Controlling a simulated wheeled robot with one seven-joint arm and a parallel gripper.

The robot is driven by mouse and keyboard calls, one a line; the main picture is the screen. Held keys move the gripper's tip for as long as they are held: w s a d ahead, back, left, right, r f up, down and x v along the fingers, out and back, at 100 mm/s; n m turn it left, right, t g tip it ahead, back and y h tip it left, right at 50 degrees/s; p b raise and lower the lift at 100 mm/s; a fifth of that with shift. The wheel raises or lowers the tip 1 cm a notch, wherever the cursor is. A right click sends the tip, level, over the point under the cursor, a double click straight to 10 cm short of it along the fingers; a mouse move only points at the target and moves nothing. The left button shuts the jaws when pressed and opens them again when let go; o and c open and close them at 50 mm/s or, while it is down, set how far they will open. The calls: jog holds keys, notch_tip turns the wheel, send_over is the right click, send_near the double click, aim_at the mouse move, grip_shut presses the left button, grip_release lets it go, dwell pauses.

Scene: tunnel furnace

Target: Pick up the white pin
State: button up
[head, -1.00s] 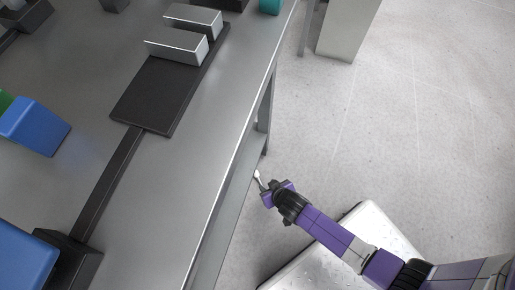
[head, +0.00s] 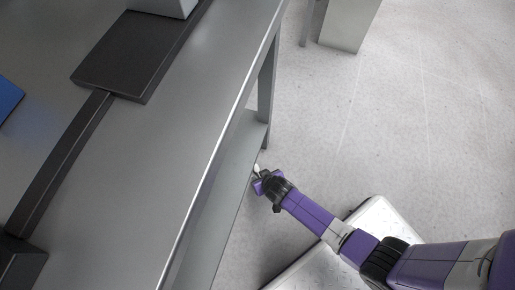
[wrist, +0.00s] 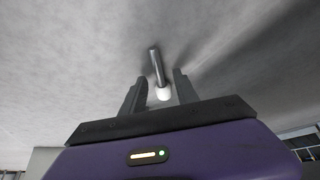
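The white pin (wrist: 163,92) shows in the wrist view as a grey metal shaft with a rounded white end toward me. It lies between the two fingers of my gripper (wrist: 160,78), with a gap visible on each side. The fingers are open and I see no clear contact with the pin. In the head view, the pin is a small white spot (head: 256,168) just beyond my gripper (head: 262,178), low beside the table's edge. What the pin rests on cannot be told.
A grey metal table (head: 190,95) fills the left, with its long edge and a lower shelf (head: 215,205) near my gripper. A black plate (head: 135,50) lies on the table. A grey block (head: 345,25) stands on the floor at the back.

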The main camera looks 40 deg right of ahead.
jog(key=shift+w+f, duration=0.1)
jog(key=shift+f, duration=0.2)
grip_shut()
